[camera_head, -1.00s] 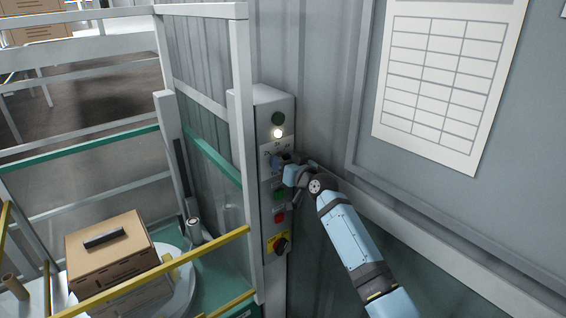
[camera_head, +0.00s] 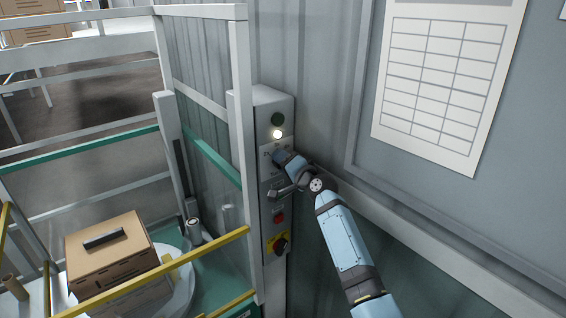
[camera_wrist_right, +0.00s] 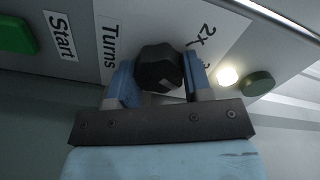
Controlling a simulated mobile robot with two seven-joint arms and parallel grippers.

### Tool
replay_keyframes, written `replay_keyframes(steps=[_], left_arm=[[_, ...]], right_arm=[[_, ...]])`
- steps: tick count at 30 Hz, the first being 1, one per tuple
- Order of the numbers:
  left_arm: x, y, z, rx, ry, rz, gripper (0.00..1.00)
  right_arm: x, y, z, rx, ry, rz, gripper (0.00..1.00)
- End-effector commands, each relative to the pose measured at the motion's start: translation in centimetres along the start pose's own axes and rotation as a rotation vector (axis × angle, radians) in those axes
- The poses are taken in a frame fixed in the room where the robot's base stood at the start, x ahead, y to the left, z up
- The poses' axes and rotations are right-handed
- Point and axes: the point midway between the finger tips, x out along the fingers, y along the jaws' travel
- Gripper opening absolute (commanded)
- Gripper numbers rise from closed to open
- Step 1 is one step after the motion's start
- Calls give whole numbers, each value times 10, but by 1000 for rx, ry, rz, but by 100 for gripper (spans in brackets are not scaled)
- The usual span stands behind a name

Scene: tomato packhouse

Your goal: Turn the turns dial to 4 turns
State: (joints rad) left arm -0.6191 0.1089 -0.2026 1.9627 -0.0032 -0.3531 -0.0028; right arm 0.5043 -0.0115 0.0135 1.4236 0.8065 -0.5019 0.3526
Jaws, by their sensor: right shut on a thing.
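The turns dial (camera_wrist_right: 158,68) is a black faceted knob on the grey control panel (camera_head: 263,105), beside a "Turns" label (camera_wrist_right: 110,47) in the right wrist view. My right gripper (camera_wrist_right: 157,84) is shut on the dial, one blue finger on each side. My left gripper is not in view.
A lit white lamp (camera_head: 277,134) and a dark green button (camera_head: 278,119) sit above the dial. A red button (camera_head: 279,218) and a red-and-yellow switch (camera_head: 280,244) sit below. A guard post (camera_head: 240,130) stands close left of the panel.

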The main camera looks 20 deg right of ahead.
Motion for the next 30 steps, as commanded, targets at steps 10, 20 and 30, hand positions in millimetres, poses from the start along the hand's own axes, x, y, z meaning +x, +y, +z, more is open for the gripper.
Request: replay_keyframes(steps=[10,20,30], left_arm=[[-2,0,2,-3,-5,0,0],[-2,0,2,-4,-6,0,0],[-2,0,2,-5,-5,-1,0]], right_arm=[[0,1,1,277,-1,1,22],[0,1,1,419,0,1,22],[0,2,0,452,0,1,22]])
